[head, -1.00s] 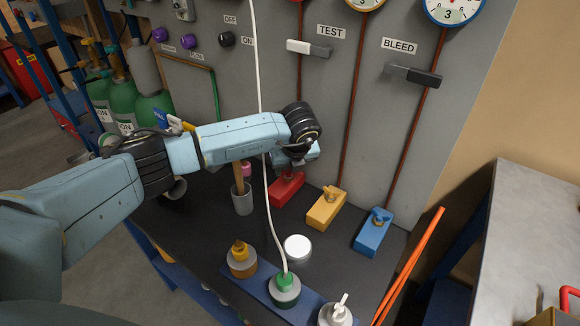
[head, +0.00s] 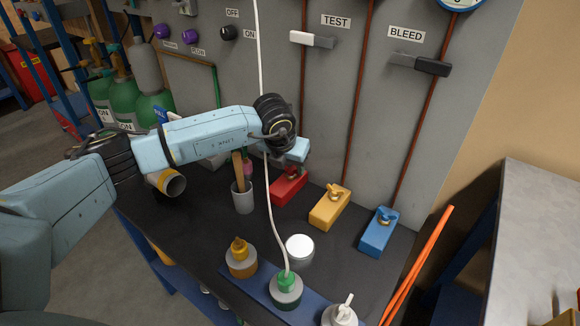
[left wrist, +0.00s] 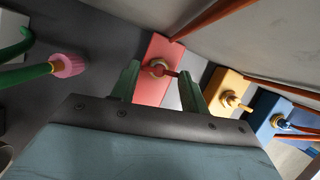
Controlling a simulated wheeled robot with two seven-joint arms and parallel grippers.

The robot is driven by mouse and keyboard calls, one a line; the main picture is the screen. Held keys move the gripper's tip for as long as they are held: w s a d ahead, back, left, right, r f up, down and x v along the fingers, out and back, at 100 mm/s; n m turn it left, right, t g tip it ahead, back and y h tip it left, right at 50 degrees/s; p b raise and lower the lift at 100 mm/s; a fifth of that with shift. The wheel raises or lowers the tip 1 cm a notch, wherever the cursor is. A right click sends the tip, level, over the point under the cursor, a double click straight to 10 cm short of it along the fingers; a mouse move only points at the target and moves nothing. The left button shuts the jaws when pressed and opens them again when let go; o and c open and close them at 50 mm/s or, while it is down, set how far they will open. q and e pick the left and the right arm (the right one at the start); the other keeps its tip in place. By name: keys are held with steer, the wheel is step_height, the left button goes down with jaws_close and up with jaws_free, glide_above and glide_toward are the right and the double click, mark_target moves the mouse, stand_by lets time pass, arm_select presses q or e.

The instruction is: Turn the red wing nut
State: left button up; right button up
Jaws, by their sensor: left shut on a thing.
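The red block (head: 288,188) sits on the dark bench top against the grey panel, left of a yellow and a blue block. Its wing nut (left wrist: 160,69) shows on top of the block in the left wrist view. My left gripper (left wrist: 161,72) has its two green fingers on either side of the wing nut and is shut on it. In the head view my left gripper (head: 296,151) is above the red block, and its hand and wrist hide the wing nut and the fingertips. My right gripper is in neither view.
The yellow block (head: 329,207) and blue block (head: 378,232) stand close to the right. A grey cup (head: 242,197) with tools is just left, and a white cable (head: 268,200) hangs in front. A white-topped jar (head: 299,247) and several bottles stand nearer.

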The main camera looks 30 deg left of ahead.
arm_select(q)
steer(key=shift+r+m, duration=0.1)
steer(key=shift+m, duration=0.3)
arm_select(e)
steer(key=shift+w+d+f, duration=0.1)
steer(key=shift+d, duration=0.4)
arm_select(q)
steer(key=o, duration=1)
steer(key=shift+c, duration=0.2)
steer(key=shift+o, duration=0.2)
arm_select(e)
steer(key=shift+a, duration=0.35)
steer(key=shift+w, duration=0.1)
arm_select(q)
steer(key=v, duration=1.3)
steer(key=shift+s+a+p, duration=0.15)
steer(key=shift+a+p, duration=0.05)
steer(key=shift+p, duration=0.2)
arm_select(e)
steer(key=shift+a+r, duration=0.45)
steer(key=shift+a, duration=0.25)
